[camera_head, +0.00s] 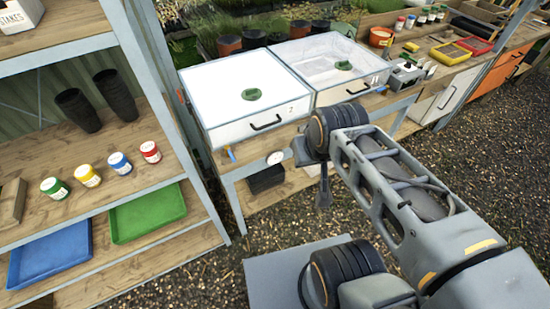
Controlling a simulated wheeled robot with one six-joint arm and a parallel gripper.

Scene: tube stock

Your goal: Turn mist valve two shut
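Two propagation boxes stand side by side on a bench. The left box (225,138) has a closed white lid with a green piece on top and a mark that looks like a 2. A small blue and orange fitting (231,153), perhaps a mist valve, sits below its front left corner; its handle position is too small to tell. A round white gauge (275,158) is to its right, below the box. My gripper (322,200) hangs in front of the bench, right of the gauge and apart from the fitting. Its fingers are small and dark, and their opening cannot be made out.
The right box (345,88) has a clear lid. A shelf rack (180,140) with jars, pots, a blue tray (50,258) and a green tray (150,213) stands close on the left. A dark container (266,179) sits on the bench's lower shelf. Gravel lies open to the right.

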